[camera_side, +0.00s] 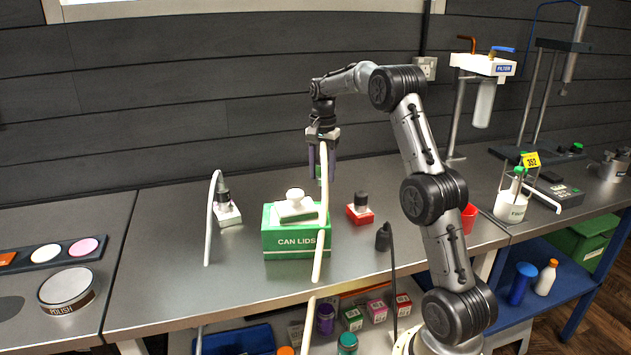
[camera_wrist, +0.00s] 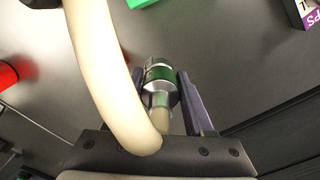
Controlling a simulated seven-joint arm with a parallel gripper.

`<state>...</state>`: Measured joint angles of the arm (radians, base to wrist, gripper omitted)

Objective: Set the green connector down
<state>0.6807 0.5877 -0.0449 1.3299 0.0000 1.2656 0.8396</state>
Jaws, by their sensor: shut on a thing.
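The green connector (camera_wrist: 159,74) is a metal fitting with a green band on a thick cream hose (camera_wrist: 105,70). In the side view my gripper (camera_side: 322,168) points down, well above the bench (camera_side: 165,255), behind the green box. Only a bit of the green connector (camera_side: 319,172) shows there between the fingers. The cream hose (camera_side: 323,200) hangs down in front of the box, past the bench's front edge.
The green CAN LIDS box (camera_side: 283,241) carries a white knobbed block (camera_side: 296,208). A red-based fitting (camera_side: 360,209) stands right of it, a white-based fitting (camera_side: 228,212) with a white hose left. A black plug (camera_side: 383,238) stands near the front.

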